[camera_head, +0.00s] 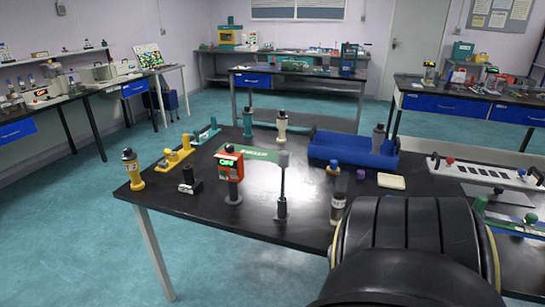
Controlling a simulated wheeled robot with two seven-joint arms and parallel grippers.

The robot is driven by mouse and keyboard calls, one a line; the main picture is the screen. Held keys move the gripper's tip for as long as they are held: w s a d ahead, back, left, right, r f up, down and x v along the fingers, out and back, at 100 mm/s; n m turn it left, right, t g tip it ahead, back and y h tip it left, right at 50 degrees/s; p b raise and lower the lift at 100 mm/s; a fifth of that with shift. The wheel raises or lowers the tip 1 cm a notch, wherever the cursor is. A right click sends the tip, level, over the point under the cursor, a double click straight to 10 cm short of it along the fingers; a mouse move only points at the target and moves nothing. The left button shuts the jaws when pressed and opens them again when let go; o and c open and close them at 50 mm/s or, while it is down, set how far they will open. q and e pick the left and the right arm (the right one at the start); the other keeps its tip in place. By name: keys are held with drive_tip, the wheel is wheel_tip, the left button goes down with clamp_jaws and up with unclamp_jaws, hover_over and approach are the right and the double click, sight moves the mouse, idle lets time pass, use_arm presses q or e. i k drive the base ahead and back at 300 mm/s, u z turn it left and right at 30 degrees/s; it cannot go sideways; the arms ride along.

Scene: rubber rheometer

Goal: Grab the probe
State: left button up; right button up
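I cannot tell for certain which thing is the probe. A slim upright post with a grey head (283,185) stands near the front edge of the black table (240,205). To its left is a red instrument with a green display (230,172) on a short stand. A small black device (190,181) sits further left. A dark-capped bottle (338,207) stands to the right of the post. Neither gripper shows. A large black rounded part of my arm fills the lower right and hides part of the table.
A blue tray (340,152) lies at the table's back, with a grey bottle (378,138) at it. A white slotted rack (485,172) is at the right. Open floor lies left of the table.

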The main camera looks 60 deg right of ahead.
sight(284, 156)
drive_tip(key=z, duration=1.05)
drive_tip(key=i, duration=1.05)
drive_tip(key=z, duration=1.2)
